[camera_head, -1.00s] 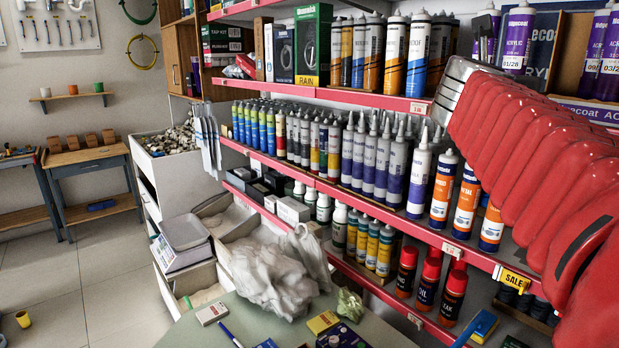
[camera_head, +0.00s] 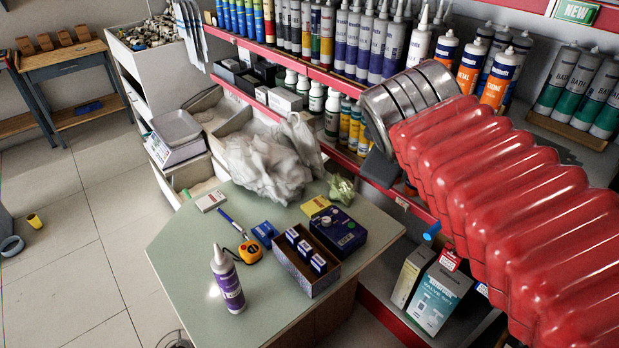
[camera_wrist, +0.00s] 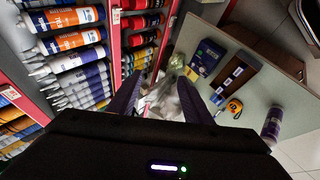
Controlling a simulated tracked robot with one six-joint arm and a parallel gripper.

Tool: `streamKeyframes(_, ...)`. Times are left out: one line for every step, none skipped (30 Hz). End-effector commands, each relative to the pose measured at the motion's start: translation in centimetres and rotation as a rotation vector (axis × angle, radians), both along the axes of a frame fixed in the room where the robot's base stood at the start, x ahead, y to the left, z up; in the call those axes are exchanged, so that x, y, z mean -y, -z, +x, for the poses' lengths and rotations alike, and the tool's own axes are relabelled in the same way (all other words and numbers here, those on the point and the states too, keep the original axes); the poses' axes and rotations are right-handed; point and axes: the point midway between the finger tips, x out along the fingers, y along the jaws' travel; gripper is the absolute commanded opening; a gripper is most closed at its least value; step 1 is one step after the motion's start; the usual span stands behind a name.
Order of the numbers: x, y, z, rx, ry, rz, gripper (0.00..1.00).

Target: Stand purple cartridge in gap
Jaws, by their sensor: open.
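The purple cartridge (camera_head: 228,278) with a white nozzle stands upright on the green tabletop (camera_head: 185,250), near its front left. It also shows in the wrist view (camera_wrist: 271,126) at the right edge. My gripper (camera_wrist: 160,98) is open and empty in the wrist view, its two fingers apart, pointing towards the shelves and the plastic bags. It is well away from the cartridge. In the head view my red arm hides part of the shelves, and the fingers cannot be made out. The gap is not in view now.
Crumpled plastic bags (camera_head: 265,165) sit behind. Shelves of cartridges with red edges (camera_head: 300,62) line the back.

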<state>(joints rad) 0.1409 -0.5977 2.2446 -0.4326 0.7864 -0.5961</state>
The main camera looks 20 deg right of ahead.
Motion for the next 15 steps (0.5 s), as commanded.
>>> streamKeyframes(-1.7,1.8,-1.0,0.007,0.04,0.101,0.46)
streamKeyframes(-2.8,2.9,-1.6,0.009,0.07,0.165,0.46)
streamKeyframes(-4.1,4.3,-2.4,0.01,0.111,0.247,0.46)
streamKeyframes(-5.1,5.2,-3.1,0.009,0.143,0.308,0.46)
streamKeyframes(-6.1,6.2,-3.7,0.005,0.176,0.369,0.46)
streamKeyframes(-7.4,7.5,-4.6,-0.001,0.22,0.447,0.46)
streamKeyframes(-8.3,8.3,-5.2,-0.007,0.254,0.5,0.46)
streamKeyframes(-9.1,9.1,-5.8,-0.014,0.284,0.55,0.46)
streamKeyframes(-10.1,10.0,-6.5,-0.023,0.323,0.608,0.46)
streamKeyframes(-10.8,10.5,-7.0,-0.03,0.35,0.645,0.46)
streamKeyframes(-11.3,11.0,-7.4,-0.037,0.372,0.676,0.46)
streamKeyframes(-11.9,11.5,-7.9,-0.044,0.398,0.709,0.46)
streamKeyframes(-12.2,11.7,-8.1,-0.048,0.412,0.729,0.46)
streamKeyframes(-12.5,11.9,-8.3,-0.051,0.424,0.743,0.46)
streamKeyframes(-12.7,12.1,-8.4,-0.054,0.433,0.753,0.46)
